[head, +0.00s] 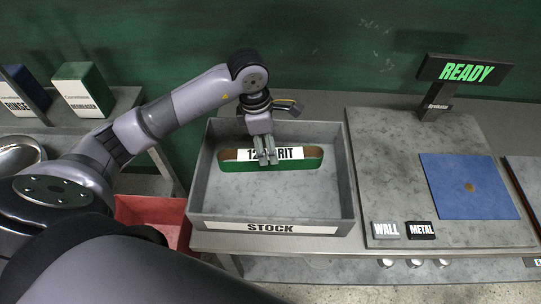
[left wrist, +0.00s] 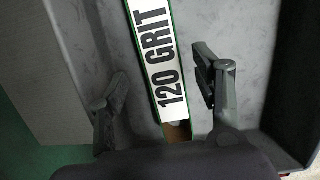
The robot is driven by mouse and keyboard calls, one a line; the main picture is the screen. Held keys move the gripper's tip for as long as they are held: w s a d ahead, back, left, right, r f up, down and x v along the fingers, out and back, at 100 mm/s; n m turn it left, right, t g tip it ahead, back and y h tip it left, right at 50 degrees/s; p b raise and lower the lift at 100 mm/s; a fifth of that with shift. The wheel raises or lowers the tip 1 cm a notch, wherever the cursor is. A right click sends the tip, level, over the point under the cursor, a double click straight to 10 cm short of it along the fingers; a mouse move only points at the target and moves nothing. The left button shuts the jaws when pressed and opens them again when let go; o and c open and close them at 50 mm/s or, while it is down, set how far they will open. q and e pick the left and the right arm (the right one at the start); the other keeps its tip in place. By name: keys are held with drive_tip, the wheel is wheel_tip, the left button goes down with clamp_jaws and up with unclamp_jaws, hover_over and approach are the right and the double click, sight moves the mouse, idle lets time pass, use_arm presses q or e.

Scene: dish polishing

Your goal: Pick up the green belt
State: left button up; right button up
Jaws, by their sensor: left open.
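The green belt (head: 290,164) is a loop lying in the grey STOCK bin (head: 342,185), with a white label reading 120 GRIT, partly hidden in the head view by my left gripper. My left gripper (head: 268,161) points down over the belt, in front of its label. In the left wrist view the belt's labelled strip (left wrist: 160,60) runs between the two spread fingers of the left gripper (left wrist: 165,100). The fingers stand apart from the strip on both sides. My right gripper is not in view.
A grey board (head: 392,170) with a READY sign (head: 467,72), a blue square sheet (head: 468,186) and WALL and METAL labels is to the right. A red bin (head: 150,212) sits left of the STOCK bin. Blue and green boxes (head: 84,90) stand on the left shelf.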

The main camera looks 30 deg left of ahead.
use_arm(q)
drive_tip(key=shift+s+d+f+p, duration=0.1)
drive_tip(key=shift+f+p, duration=0.2)
drive_tip(key=f, duration=0.1)
drive_tip(key=f+p, duration=0.1)
drive_tip(key=f, duration=0.1)
drive_tip(key=shift+d+f+p, duration=0.25)
drive_tip(key=shift+f+p, duration=0.05)
drive_tip(key=shift+f, duration=0.45)
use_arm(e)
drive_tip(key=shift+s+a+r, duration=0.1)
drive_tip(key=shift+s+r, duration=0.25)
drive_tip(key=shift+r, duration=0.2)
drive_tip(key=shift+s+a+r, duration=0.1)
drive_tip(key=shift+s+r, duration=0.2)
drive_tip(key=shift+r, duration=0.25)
use_arm(q)
drive_tip(key=shift+w, duration=0.2)
drive_tip(key=shift+c, duration=1.4)
drive_tip(key=c, duration=1.1)
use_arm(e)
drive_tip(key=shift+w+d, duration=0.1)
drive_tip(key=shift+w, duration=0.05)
